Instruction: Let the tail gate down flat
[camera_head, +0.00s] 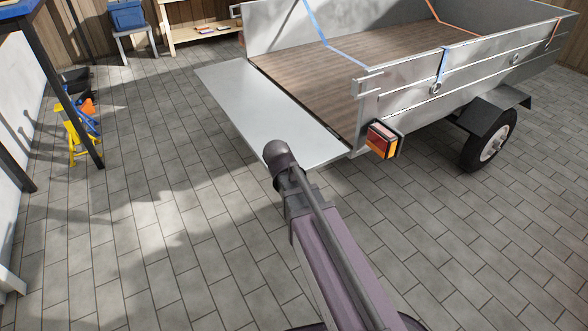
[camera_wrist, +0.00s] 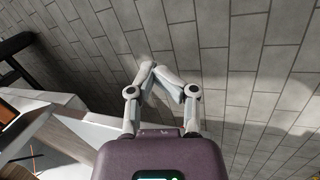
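The tail gate (camera_head: 270,108) is a plain pale metal panel at the open end of the trailer. It lies out flat, about level with the wooden bed floor (camera_head: 345,75). In the wrist view a pale panel edge at lower left looks like the tail gate (camera_wrist: 75,122). My gripper (camera_wrist: 157,70) has its fingertips brought together, with nothing visible between them. It is beside the panel, over the paving. In the head view my arm hides the gripper and overlaps the gate's near corner, so contact cannot be told.
A tail light (camera_head: 382,140) sticks out at the trailer's near rear corner. A wheel (camera_head: 490,140) stands at right. Blue (camera_head: 443,65) and orange straps hang over the sides. A bench (camera_head: 45,60) and yellow item (camera_head: 78,140) stand at left. The paved floor between is clear.

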